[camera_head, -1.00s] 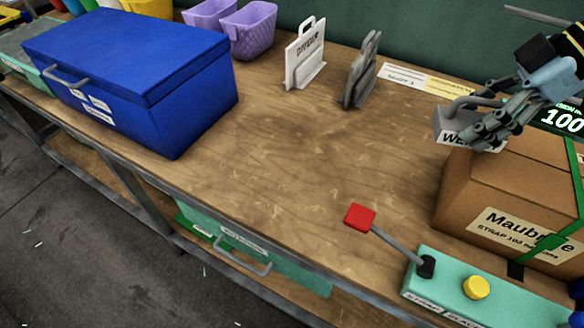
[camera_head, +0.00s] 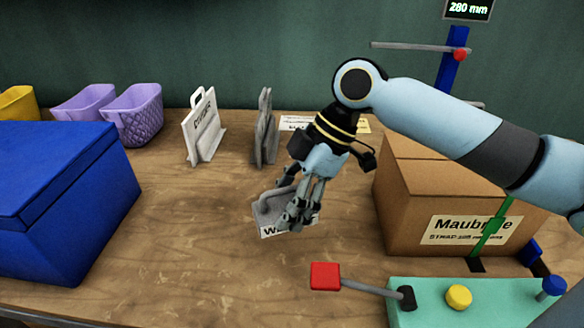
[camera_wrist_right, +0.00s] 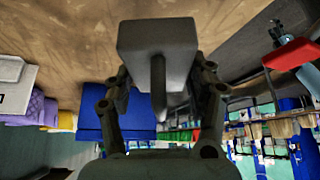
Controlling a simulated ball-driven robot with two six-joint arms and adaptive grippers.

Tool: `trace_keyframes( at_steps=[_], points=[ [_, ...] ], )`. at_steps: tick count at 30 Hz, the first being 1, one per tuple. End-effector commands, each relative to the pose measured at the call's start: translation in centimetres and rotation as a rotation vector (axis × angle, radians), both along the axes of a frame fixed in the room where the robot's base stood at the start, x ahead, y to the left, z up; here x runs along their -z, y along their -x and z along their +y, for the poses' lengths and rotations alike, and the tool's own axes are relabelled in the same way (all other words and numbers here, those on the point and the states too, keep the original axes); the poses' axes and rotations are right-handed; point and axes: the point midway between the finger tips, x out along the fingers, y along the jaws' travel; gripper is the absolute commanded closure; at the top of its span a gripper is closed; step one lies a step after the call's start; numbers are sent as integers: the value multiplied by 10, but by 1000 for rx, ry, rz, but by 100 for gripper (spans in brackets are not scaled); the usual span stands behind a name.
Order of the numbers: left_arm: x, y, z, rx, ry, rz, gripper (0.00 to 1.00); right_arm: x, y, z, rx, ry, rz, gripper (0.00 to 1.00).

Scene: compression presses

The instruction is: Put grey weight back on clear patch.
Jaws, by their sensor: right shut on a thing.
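The grey weight (camera_head: 268,208), with a white label on its front, is in my right gripper (camera_head: 298,208) over the bare middle of the wooden table (camera_head: 200,270). The fingers are closed around its handle. In the wrist view the weight (camera_wrist_right: 158,42) sits between the two fingers, with its handle toward the palm. I cannot tell whether its underside touches the wood. The tabletop to its left and in front is bare. My left gripper is not in view.
A cardboard box (camera_head: 408,200) with a green strap stands to the right. A red-ended lever (camera_head: 325,276) on a green base (camera_head: 425,292) is in front. A blue chest (camera_head: 60,220) is at left. A white divider (camera_head: 203,130) and grey dividers (camera_head: 265,130) stand behind.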

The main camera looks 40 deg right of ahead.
Motion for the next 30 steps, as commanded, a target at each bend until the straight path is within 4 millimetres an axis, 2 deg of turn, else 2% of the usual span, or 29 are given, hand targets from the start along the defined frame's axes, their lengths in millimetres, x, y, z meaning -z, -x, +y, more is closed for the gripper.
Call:
trace_keyframes(
  at_steps=[6, 12, 20, 27, 30],
  points=[
    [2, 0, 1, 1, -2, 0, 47, 22, -31, 34, 2, -11, -7, 100],
    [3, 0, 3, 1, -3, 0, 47, 43, -54, 58, 1, -7, -6, 100],
    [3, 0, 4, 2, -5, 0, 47, 55, -63, 68, 0, -2, -5, 100],
    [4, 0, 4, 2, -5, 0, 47, 84, -63, 68, 0, -3, -4, 100],
    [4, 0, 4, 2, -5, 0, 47, 91, -63, 68, 0, -2, -6, 100]
  ],
)
